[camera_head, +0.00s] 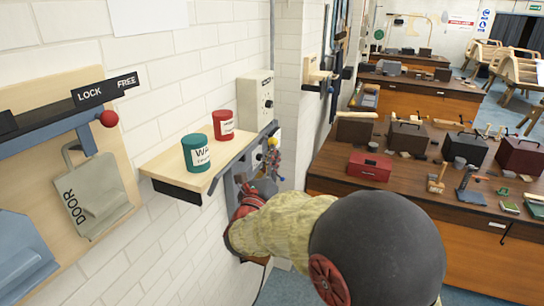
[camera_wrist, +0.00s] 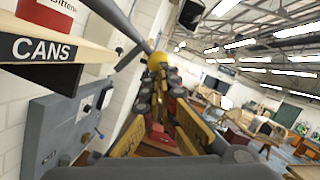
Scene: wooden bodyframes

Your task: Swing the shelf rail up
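The pale wooden shelf (camera_head: 168,166) is fixed to the white brick wall and bears a green can (camera_head: 196,153) and a red can (camera_head: 223,125). A grey rail (camera_head: 243,153) runs along its right-hand edge. In the wrist view, the shelf's CANS label (camera_wrist: 42,49) is at the left, and a dark grey bar (camera_wrist: 112,22) slants down to a yellow knob (camera_wrist: 158,61). My gripper (camera_wrist: 158,80) has its fingertips at this knob. It also shows beside the shelf's edge in the head view (camera_head: 272,160), partly hidden by my arm. I cannot tell whether the fingers grip the knob.
A door panel with a LOCK/FREE label (camera_head: 105,88) is at the left. A workbench (camera_head: 420,195) with boxes and tools stands at the right. A grey plate (camera_wrist: 65,120) lies below the shelf.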

